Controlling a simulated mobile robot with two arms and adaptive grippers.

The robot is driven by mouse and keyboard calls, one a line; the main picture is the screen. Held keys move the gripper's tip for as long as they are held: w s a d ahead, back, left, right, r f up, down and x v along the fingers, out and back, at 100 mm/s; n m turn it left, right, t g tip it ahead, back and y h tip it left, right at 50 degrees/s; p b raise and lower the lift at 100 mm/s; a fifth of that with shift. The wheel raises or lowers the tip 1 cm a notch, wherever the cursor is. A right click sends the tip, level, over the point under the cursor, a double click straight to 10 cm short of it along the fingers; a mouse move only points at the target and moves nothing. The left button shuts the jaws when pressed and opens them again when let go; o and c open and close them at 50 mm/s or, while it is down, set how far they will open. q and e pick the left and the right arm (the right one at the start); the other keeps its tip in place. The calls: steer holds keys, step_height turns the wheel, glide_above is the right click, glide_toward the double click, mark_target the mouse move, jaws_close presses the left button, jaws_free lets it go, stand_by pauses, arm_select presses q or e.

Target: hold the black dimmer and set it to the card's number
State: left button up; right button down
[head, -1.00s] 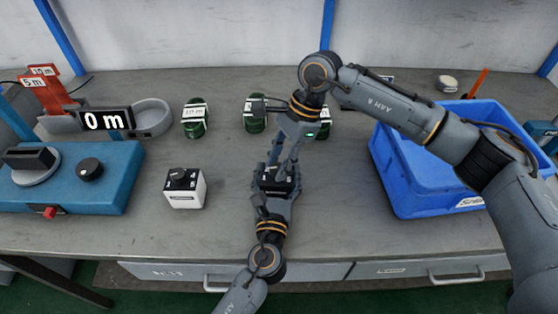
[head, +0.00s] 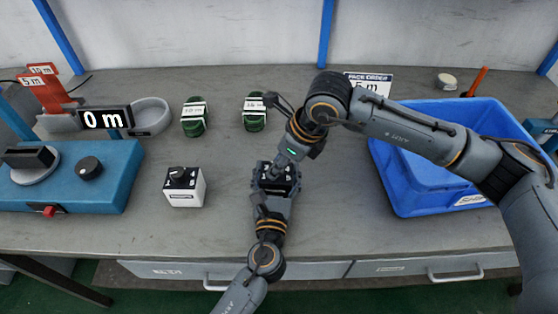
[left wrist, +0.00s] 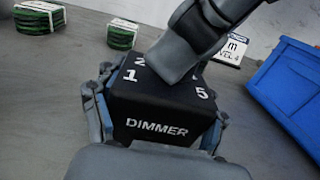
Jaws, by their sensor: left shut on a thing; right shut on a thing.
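The black dimmer (head: 266,176) stands at the front middle of the bench. In the left wrist view its front (left wrist: 158,122) reads "DIMMER", with 1, 2 and 5 on top. My left gripper (head: 276,186) is shut on its sides; its fingers also show in the left wrist view (left wrist: 155,125). My right gripper (head: 281,167) comes down onto the dimmer's top and is shut there, seemingly on the knob, which it hides.
A white box with a black knob (head: 184,190) stands left of the dimmer. Green banded coils (head: 194,121) stand behind. A blue bin (head: 410,200) is at the right, and a blue machine (head: 110,180) with a "0 m" display (head: 104,120) at the left.

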steer(key=m, duration=0.2)
steer(key=m+t+h, duration=0.1)
steer(key=m, duration=0.2)
steer(key=shift+s+a+m+t, duration=0.1)
steer(key=shift+s+m+t, duration=0.05)
steer(key=shift+m+t, duration=0.15)
steer(key=m+h, duration=0.2)
steer(key=m, duration=0.2)
steer(key=shift+a+t, duration=0.1)
steer(key=shift+t, duration=0.3)
steer(key=m+h, duration=0.1)
steer(key=m, duration=0.4)
steer(key=shift+a+h, duration=0.15)
steer(key=shift+h, duration=0.25)
steer(key=m+h, duration=0.1)
steer(key=m, duration=0.4)
steer(key=shift+a+g+h, duration=0.1)
steer(key=shift+g+h, duration=0.2)
steer(key=shift+h, duration=0.1)
steer(key=shift+m, duration=0.3)
steer(key=c, duration=1)
jaws_free()
